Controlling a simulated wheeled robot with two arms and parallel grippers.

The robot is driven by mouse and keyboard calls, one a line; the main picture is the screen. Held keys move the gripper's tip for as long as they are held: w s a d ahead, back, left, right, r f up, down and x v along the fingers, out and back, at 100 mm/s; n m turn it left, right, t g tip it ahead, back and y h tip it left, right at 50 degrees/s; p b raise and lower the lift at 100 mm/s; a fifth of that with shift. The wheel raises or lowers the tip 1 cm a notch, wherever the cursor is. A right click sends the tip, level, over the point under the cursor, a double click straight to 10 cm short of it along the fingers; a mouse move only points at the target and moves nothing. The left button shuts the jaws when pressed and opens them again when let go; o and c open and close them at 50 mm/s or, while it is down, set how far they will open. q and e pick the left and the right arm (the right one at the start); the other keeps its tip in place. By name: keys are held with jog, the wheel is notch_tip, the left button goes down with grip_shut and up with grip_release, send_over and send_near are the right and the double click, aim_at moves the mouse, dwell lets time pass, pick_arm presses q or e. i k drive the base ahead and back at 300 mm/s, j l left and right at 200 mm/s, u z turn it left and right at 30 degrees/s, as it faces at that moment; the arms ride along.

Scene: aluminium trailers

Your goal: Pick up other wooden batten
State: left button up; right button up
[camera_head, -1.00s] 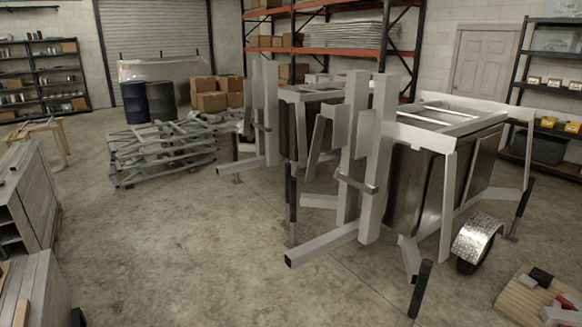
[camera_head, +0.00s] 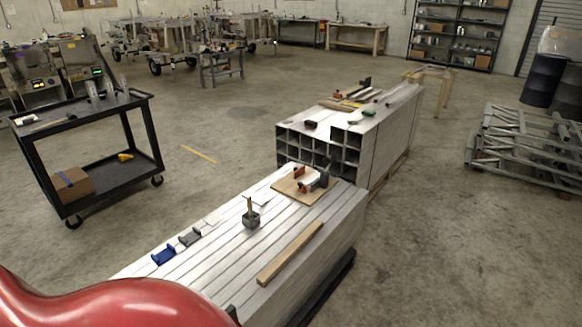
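A wooden batten (camera_head: 291,253), a straight light-brown strip, lies flat on the near stack of aluminium profiles (camera_head: 215,262), close to the stack's right edge. It lies roughly along the planks, and nothing touches it. Neither of my grippers shows in the head view. A smooth red rounded shape fills the lower left corner and hides the near left end of the stack. Some long wooden pieces (camera_head: 341,105) also lie on the farther profile stack, too small to tell apart.
A mallet (camera_head: 251,215), a board with a clamp (camera_head: 300,186) and blue and grey blocks (camera_head: 164,255) share the near stack. A black cart (camera_head: 95,112) stands left. The farther stack (camera_head: 388,130) stands behind. Floor right of both stacks is clear; metal frames (camera_head: 525,145) lie beyond.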

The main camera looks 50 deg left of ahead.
aim_at(272, 271)
jog(key=i+u, duration=0.15)
jog(key=i, duration=1.05)
jog(key=i+u, duration=0.2)
jog(key=i, duration=1)
jog(key=i+u, duration=0.5)
jog(key=i+l+u, duration=0.2)
jog(key=u, duration=0.25)
jog(key=i+l+u, duration=0.3)
jog(key=u, duration=0.2)
jog(key=i+u, duration=0.1)
jog(key=u, duration=2.5)
